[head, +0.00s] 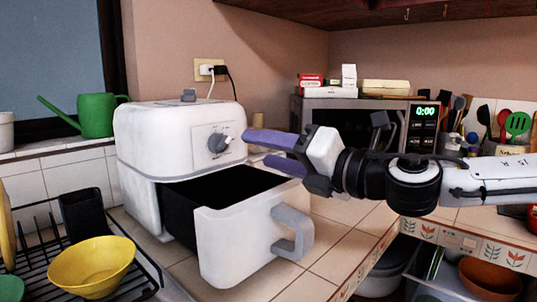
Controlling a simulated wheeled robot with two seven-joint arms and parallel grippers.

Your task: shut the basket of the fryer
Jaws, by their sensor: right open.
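A white air fryer (181,138) stands on the tiled counter, left of centre in the head view. Its basket (250,231) is pulled out toward the front right, and its dark inside shows from above. A grey handle (292,233) sits on the basket's white front. My right gripper (256,152) comes in from the right with its two purple fingers apart and empty. In the picture the fingers lie above the back part of the open basket, near the fryer's dial (217,142). I cannot tell whether they touch anything. My left gripper is not in view.
A dish rack (132,262) with a yellow bowl (91,268) is at the front left. A green watering can (97,115) stands on the sill. A microwave (345,122) is behind my right arm. Tiled counter in front of the basket is clear.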

